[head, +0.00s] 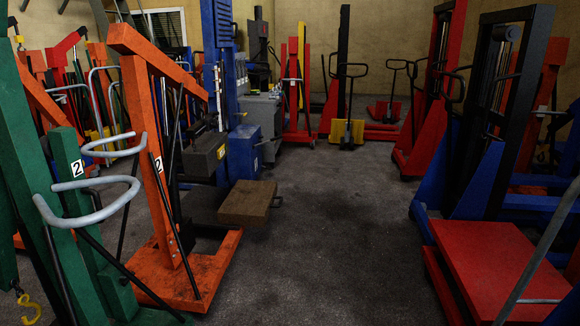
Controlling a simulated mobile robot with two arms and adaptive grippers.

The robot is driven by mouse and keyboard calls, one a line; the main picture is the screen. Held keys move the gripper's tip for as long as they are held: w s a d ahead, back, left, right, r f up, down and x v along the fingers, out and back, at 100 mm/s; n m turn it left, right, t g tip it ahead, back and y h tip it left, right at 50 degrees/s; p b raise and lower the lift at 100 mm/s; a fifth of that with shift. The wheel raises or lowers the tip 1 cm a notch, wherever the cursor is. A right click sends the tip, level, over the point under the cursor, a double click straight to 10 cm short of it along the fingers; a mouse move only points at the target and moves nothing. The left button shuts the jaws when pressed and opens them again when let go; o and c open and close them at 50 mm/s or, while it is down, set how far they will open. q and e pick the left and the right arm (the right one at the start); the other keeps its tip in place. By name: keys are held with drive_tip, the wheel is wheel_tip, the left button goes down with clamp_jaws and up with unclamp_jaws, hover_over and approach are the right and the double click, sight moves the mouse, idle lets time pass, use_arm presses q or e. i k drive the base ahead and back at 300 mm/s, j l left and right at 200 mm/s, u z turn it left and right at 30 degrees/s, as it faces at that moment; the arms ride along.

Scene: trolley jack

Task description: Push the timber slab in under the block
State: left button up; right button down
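The timber slab (245,204) is a flat brown piece with a small dark loop at its right end. It is near the middle of the head view, in front of a blue lifting machine (242,155). A dark grey-brown block (203,157) with a small yellow mark is up and to the left of the slab, in front of the blue machine's mast. The slab is lower than the block and to its right, apart from it in the picture. The space under the block is partly hidden by an orange crane. Neither of my grippers shows.
The orange crane (150,130) and a green one (75,190) crowd the left. A red platform (490,265) and blue and red stackers stand on the right. Pallet trucks (347,132) stand at the back. The dark floor (340,230) in the middle is clear.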

sight(249, 203)
drive_tip(key=i, duration=2.1)
